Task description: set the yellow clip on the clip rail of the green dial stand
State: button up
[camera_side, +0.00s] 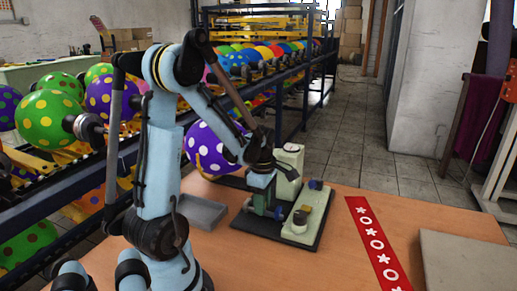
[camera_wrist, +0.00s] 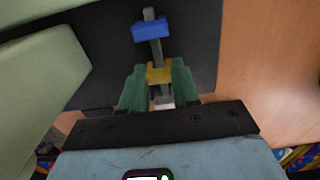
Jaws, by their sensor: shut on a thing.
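My gripper (camera_wrist: 160,84) has its green fingers shut on the yellow clip (camera_wrist: 159,73). The clip lines up with the grey clip rail (camera_wrist: 156,48), which shows on both sides of it; I cannot tell whether it is seated or just above. A blue clip (camera_wrist: 150,30) sits farther along the rail. The fingers and arm hide the held clip's contact with the rail.
The stand is on a black base plate (camera_side: 262,226) on the wooden table (camera_side: 335,240). A grey tray (camera_side: 203,212) is to the left. A red patterned strip (camera_side: 377,245) and a grey slab (camera_side: 465,262) lie to the right. A rack of balloons (camera_side: 290,75) stands behind.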

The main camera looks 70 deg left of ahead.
jog(key=shift+f, duration=0.2)
dwell(0.5)
jog(key=o, duration=1)
notch_tip(320, 180, up, 12)
jog(key=w+d+m+t, duration=0.2)
jog(key=d+m+t, duration=0.5)
jog(key=d+m, duration=1.3)
jog(key=m, duration=0.7)
jog(key=shift+w+f, duration=0.15)
